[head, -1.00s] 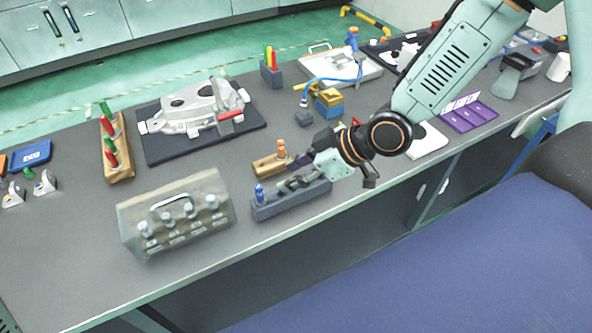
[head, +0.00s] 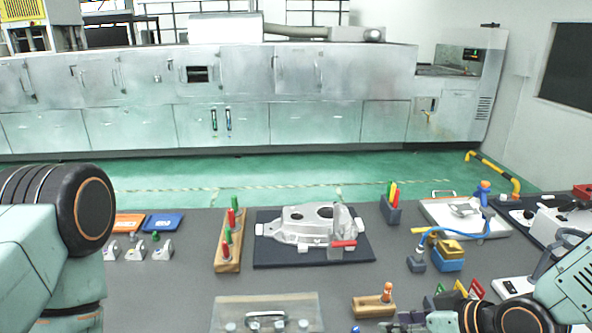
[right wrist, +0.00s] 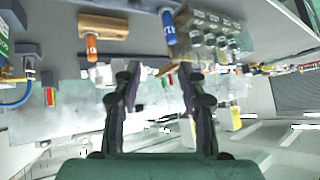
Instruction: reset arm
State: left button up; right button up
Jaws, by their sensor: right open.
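My right gripper (head: 392,327) is at the bottom edge of the head view, close to a wooden block (head: 367,306) with an orange-handled piece (head: 387,291). In the right wrist view, the right gripper (right wrist: 160,82) has its two fingers apart, with nothing held between them. That view looks upside down. The wooden block (right wrist: 106,27), the orange handle (right wrist: 91,45) and a blue-handled piece (right wrist: 168,28) show beyond the fingers. My left arm (head: 60,240) comes in at the left of the head view. Its gripper is out of frame.
An aluminium casting (head: 305,226) lies on a dark mat (head: 280,258). A wooden rack (head: 229,266) with red and green handles stands left of it. A clear-lidded box (head: 232,310) is at the bottom, left of my right gripper. Blue tubing (head: 450,232) and yellow-blue blocks (head: 449,258) lie right.

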jog(key=s+d+f+m+g+h+b, duration=0.1)
jog(key=s+f+m+g+h+b, duration=0.1)
jog(key=s+f+b, duration=0.6)
jog(key=s+d+f+m+g+h+b, duration=0.1)
jog(key=s+f+m+g+h+b, duration=0.2)
jog(key=s+f+b, duration=0.5)
jog(key=s+f+g, duration=0.1)
jog(key=s+f, duration=0.3)
jog(key=f, duration=0.5)
jog(key=s+f+g+h, duration=0.1)
jog(key=s+f, duration=0.4)
jog(key=f, duration=0.4)
jog(key=shift+s, duration=0.3)
